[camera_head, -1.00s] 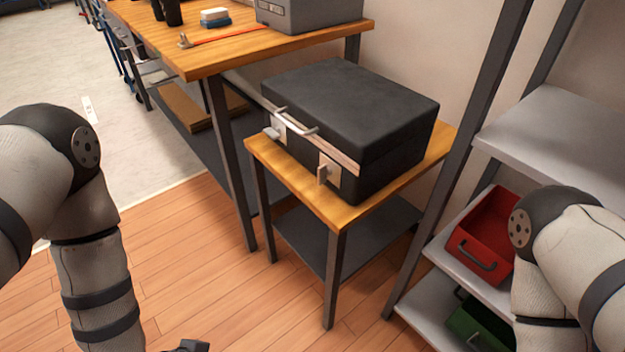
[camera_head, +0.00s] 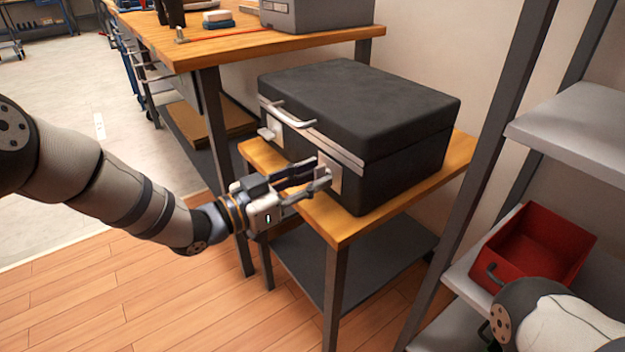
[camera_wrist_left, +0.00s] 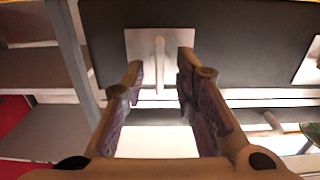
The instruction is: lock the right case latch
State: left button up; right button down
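The black case (camera_head: 360,110) stands closed on a small wooden table, its latches and handle (camera_head: 290,112) facing front left. The right case latch has a pale plate (camera_head: 334,182) and a small lever. In the left wrist view the lever (camera_wrist_left: 160,62) stands out in the middle of its plate (camera_wrist_left: 136,44). My left gripper (camera_head: 318,172) is at the right latch, its fingers open on either side of the lever. In the left wrist view the gripper (camera_wrist_left: 160,78) shows gaps beside the lever. The left case latch (camera_head: 268,132) is free. My right gripper is out of view.
The small table (camera_head: 350,225) has a wooden top and a dark lower shelf. A workbench (camera_head: 200,52) stands behind it at left. A grey shelf rack (camera_head: 575,130) with a red bin (camera_head: 535,250) stands close on the right. Open floor lies in front.

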pick_arm(q)
jog(key=shift+w+d, duration=0.15)
grip_shut()
jog(key=shift+m, duration=0.4)
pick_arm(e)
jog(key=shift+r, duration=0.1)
pick_arm(q)
jog(key=shift+d+m+p, duration=0.1)
jog(key=shift+m+p, duration=0.5)
jog(key=shift+m, duration=0.5)
jog(key=m, duration=0.2)
jog(key=m+p, duration=0.1)
jog(key=m, duration=0.1)
jog(key=shift+s+m, duration=0.2)
jog(key=shift+m, duration=0.1)
jog(key=m+p, duration=0.1)
jog(key=m, duration=0.4)
jog(key=shift+f+p, duration=0.1)
jog(key=shift+p, duration=0.25)
jog(key=m+p, duration=0.1)
jog(key=m, duration=0.4)
jog(key=shift+f, duration=0.15)
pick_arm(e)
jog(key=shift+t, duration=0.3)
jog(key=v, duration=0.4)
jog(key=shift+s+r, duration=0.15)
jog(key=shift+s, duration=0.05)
pick_arm(q)
jog(key=shift+m, duration=0.3)
